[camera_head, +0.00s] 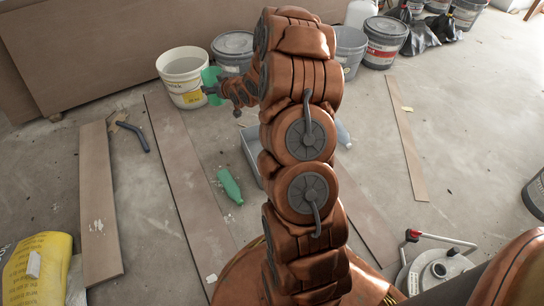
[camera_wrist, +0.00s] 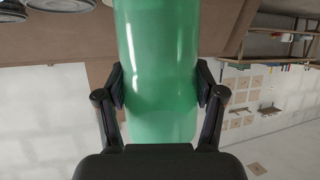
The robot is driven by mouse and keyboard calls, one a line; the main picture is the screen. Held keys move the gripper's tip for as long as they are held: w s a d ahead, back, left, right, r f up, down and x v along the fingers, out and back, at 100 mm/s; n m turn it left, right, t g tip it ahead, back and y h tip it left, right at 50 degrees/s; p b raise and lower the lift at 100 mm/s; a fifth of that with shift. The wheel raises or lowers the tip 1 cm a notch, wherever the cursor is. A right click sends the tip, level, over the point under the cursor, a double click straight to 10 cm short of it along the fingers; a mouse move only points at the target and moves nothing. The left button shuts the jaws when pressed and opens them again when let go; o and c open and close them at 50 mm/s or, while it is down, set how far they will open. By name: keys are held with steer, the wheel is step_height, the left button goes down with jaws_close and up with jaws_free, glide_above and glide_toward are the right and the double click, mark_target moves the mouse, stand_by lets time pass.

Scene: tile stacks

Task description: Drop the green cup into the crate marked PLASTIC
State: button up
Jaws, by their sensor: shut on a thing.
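The green cup (camera_head: 209,75) is held up in front of the white bucket in the head view. It fills the middle of the wrist view (camera_wrist: 158,60). My gripper (camera_wrist: 160,88) is shut on it, with one dark finger on each side. In the head view my gripper (camera_head: 213,88) is small and partly covered by the cup and my arm. A grey open container (camera_head: 249,152) stands on the floor, mostly hidden behind my arm. No PLASTIC mark is readable on it, so I cannot tell whether it is the crate.
A white bucket (camera_head: 183,90) and a grey lidded bucket (camera_head: 233,47) stand near the back wall. A green bottle (camera_head: 230,186) lies on the floor. Several boards, including one at the left (camera_head: 97,200), lie flat. A yellow bag (camera_head: 40,268) is front left. Floor at right is mostly clear.

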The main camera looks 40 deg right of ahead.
steer(key=s+d+f+m+h, duration=0.1)
steer(key=s+d+f, duration=0.3)
steer(key=f, duration=0.6)
steer(key=s+d+f+m+h+b, duration=0.1)
steer(key=s+d+f, duration=0.2)
steer(key=d+f, duration=0.5)
steer(key=s+d+f+m+h, duration=0.1)
steer(key=s+d+f, duration=0.3)
steer(key=f, duration=0.8)
steer(key=shift+s+d+h, duration=0.3)
steer(key=shift+s+d, duration=0.05)
steer(key=shift+d, duration=0.85)
steer(key=shift+f, duration=0.1)
steer(key=o, duration=1)
steer(key=v, duration=1.2)
steer(key=shift+r, duration=0.3)
